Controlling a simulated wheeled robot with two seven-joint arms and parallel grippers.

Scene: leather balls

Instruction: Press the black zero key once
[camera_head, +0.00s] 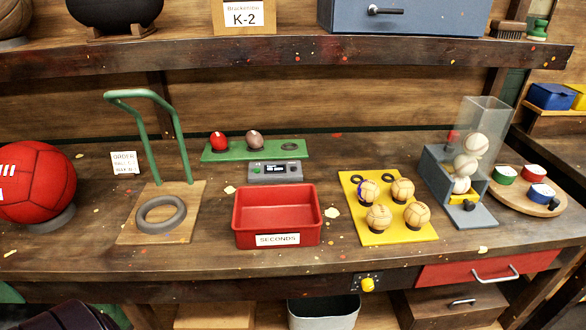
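A small grey box (275,172) with a lit display (276,170) sits at the back middle of the bench, in front of a green board. Small keys seem to flank the display, but they are too small for me to tell which is the black zero key or whether it is pressed. Neither of my grippers shows in the head view.
The green board (218,153) holds a red ball (218,141) and a brown ball (255,140). A red SECONDS tray (277,239) stands in front of the grey box. A green-handled stand (150,95) is left; a yellow board (405,234) with several balls is right.

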